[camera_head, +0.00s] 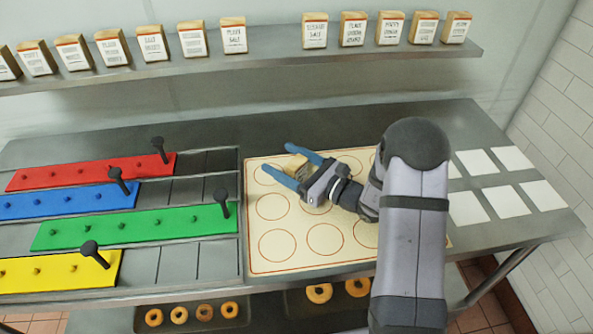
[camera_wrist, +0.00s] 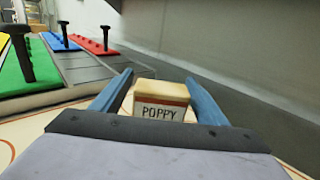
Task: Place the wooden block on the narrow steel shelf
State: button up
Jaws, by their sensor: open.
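A wooden block (camera_wrist: 162,96) with a white label reading POPPY sits between my gripper's open blue fingers in the wrist view. It is partly hidden in the head view (camera_head: 301,168), low over or on the cream mat (camera_head: 257,262) with printed circles. My gripper (camera_head: 278,158) is open around the block at the mat's back left; the wrist view shows its fingers (camera_wrist: 165,92) either side. I cannot tell whether a finger touches it.
Red (camera_head: 90,173), blue (camera_head: 68,202), green (camera_head: 130,229) and yellow (camera_head: 60,272) boards with pegs and upright black knobs lie left. White squares (camera_head: 505,202) lie right. Bagels (camera_head: 205,311) sit on trays below the front edge.

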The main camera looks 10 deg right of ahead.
jog(key=c, duration=1.3)
jog(key=shift+o, duration=0.2)
jog(key=shift+r, duration=0.2)
